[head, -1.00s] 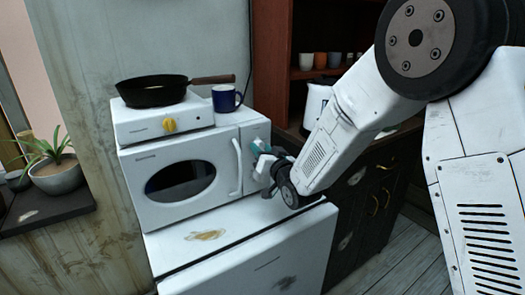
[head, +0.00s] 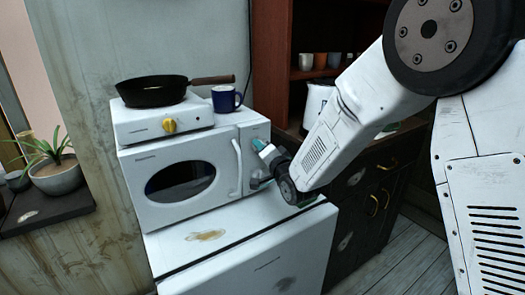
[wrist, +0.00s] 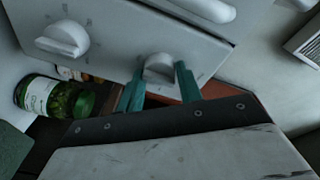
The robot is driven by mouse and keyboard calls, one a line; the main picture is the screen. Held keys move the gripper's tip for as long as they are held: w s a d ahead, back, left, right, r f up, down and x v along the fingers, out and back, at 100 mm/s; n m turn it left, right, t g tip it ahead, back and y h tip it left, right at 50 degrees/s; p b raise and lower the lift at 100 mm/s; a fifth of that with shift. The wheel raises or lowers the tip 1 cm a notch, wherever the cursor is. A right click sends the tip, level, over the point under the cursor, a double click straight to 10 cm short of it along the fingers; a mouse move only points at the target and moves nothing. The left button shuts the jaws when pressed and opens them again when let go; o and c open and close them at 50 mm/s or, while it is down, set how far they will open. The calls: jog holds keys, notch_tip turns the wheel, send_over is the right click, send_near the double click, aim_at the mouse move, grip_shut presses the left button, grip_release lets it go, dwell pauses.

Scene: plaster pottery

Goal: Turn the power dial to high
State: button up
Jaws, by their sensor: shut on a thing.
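The white microwave (head: 150,165) has a control panel on its right side with two white dials. In the wrist view, one dial (wrist: 160,66) sits between the teal fingers of my gripper (wrist: 160,86), which is shut on it. The other dial (wrist: 62,38) stands free at the upper left of that view. In the head view my gripper (head: 261,147) is at the upper part of the panel and hides the held dial, while the free dial (head: 257,178) shows below it. The marks around the dials are too small to read.
A small white stove (head: 140,128) with a black pan (head: 152,93) and a blue mug (head: 226,98) stand on the microwave. A white fridge (head: 270,260) is below. A dark cabinet (head: 365,190) stands at right.

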jog(key=shift+s+f, duration=0.1)
jog(key=shift+f, duration=0.1)
jog(key=o, duration=1)
jog(key=shift+a, duration=0.1)
jog(key=shift+r, duration=0.1)
jog(key=shift+v, duration=3.9)
